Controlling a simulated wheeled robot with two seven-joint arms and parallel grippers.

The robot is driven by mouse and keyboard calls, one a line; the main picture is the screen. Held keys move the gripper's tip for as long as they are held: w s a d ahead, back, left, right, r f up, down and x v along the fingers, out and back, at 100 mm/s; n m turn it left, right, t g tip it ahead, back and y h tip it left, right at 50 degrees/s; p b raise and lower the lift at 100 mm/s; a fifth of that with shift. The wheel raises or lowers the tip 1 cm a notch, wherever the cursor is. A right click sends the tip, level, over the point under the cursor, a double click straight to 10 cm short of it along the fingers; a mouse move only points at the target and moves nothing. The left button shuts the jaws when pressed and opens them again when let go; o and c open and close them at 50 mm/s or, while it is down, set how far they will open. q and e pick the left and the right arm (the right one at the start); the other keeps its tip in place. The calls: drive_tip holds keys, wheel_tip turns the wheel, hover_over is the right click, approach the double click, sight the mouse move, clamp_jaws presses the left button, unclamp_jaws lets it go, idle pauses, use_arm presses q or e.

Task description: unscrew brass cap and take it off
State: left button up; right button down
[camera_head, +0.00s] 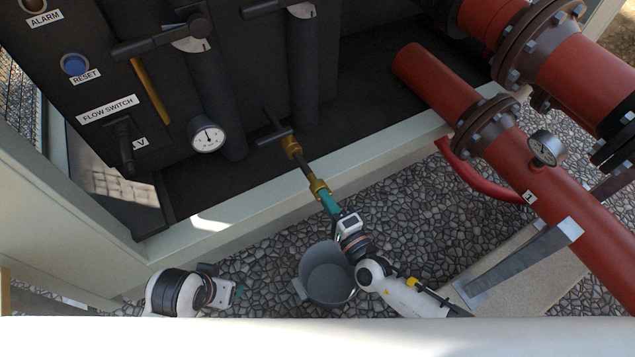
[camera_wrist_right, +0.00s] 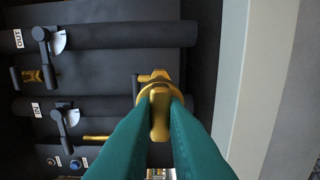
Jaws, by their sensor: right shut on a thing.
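The brass cap (camera_head: 318,187) sits at the outer end of a dark pipe stub that runs out from a brass valve (camera_head: 290,146) on the unit. My right gripper (camera_head: 326,198) is at the cap with its teal fingers. In the right wrist view the fingers (camera_wrist_right: 160,118) are closed on the cap's narrow brass grip (camera_wrist_right: 159,112), one on each side. The cap's round rim shows behind it, and the valve lies partly hidden beyond. I cannot tell whether the cap has turned on its thread. My left gripper (camera_head: 239,292) is low at the left, away from the cap, its jaw opening unclear.
A grey bucket (camera_head: 326,282) stands on the pebbled ground below my right gripper. The cream frame beam (camera_head: 240,213) runs under the pipe stub. A pressure gauge (camera_head: 207,135) and dark pipes are behind; red flanged pipes (camera_head: 515,160) fill the right side.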

drive_tip(key=shift+s+d, duration=0.1)
drive_tip(key=shift+p+v, duration=0.4)
drive_tip(key=shift+v, duration=1.6)
drive_tip(key=c, duration=2)
unclamp_jaws()
clamp_jaws()
